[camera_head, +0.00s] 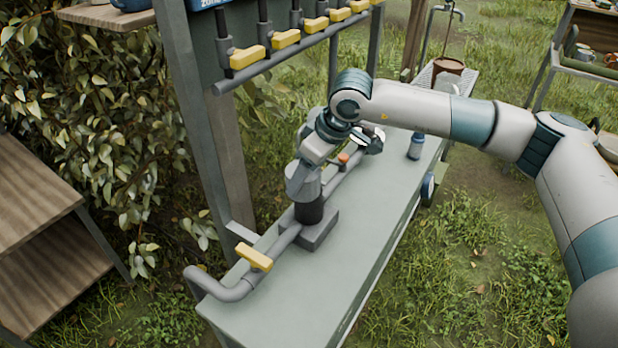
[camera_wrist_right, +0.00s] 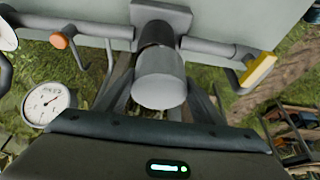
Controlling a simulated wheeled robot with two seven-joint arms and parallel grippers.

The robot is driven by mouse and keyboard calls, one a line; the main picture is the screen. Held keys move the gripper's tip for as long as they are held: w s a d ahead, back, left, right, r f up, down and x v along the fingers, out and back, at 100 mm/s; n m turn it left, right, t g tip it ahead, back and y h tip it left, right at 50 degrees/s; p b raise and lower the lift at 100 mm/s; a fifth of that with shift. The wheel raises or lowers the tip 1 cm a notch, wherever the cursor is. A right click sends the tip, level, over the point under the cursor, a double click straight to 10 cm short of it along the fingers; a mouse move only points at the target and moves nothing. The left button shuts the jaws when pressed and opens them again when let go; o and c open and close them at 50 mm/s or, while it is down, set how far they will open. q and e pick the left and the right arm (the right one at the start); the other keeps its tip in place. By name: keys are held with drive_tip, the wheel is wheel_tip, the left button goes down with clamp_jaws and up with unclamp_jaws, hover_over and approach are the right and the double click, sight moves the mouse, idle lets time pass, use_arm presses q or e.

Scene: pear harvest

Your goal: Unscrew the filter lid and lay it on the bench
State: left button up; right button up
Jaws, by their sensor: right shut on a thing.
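The grey round filter lid (camera_head: 307,186) sits in line on top of the dark filter body (camera_head: 310,212), upright on a grey block on the bench (camera_head: 350,240). In the wrist view the lid (camera_wrist_right: 160,84) is in the middle with the dark body (camera_wrist_right: 157,34) behind it. My right gripper (camera_head: 303,182) reaches down over the lid, and its fingers (camera_wrist_right: 162,95) are shut on the lid from both sides. I cannot tell whether the lid's thread is loose. My left gripper is not in view.
A grey pipe with a yellow handle (camera_head: 254,257) runs along the bench's left side. An orange knob (camera_head: 343,158) and a blue bottle (camera_head: 416,146) are beyond the filter. A gauge (camera_wrist_right: 45,103) shows in the wrist view. The bench's right half is mostly clear.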

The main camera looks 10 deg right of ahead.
drive_tip(key=shift+r, duration=0.55)
drive_tip(key=shift+w+d+r, duration=0.1)
drive_tip(key=shift+d+r, duration=0.15)
drive_tip(key=shift+r, duration=0.25)
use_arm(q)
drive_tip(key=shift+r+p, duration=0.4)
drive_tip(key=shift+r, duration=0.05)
use_arm(e)
drive_tip(key=shift+r, duration=1.25)
